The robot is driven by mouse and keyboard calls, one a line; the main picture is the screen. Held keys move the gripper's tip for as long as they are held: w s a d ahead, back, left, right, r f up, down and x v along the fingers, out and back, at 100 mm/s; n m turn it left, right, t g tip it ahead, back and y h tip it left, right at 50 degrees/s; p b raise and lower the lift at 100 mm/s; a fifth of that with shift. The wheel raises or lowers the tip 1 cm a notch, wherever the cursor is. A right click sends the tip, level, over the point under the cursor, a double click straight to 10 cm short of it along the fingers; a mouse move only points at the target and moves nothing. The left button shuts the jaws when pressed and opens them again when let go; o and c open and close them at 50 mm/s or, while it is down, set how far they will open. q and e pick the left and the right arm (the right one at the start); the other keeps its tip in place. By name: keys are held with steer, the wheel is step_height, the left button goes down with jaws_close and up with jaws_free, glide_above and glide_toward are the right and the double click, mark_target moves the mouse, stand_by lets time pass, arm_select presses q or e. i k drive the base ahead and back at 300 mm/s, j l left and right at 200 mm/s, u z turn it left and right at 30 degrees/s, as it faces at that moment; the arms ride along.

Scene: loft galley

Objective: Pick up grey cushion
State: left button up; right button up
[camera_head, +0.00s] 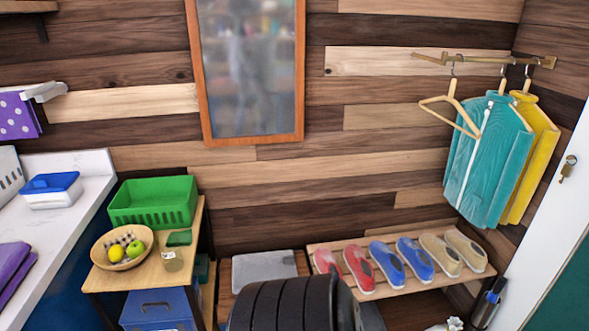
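A flat grey square piece that looks like the grey cushion (264,264) lies on a low wooden surface beneath the mirror, between the small wooden table and the shoe rack. Its near side is partly hidden behind a large black ribbed part low in the centre, which may be mine. Neither of my grippers is in view, and nothing is seen touching the grey piece.
The small table (100,282) bears a green basket (152,203) and a fruit bowl (103,258); a blue box (160,308) sits beneath. The slatted shoe rack (400,284) holds several shoes. Jackets (486,160) hang at right. A white counter (85,165) stands left.

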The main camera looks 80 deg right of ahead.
mark_target(247, 269)
steer(key=z, duration=2.45)
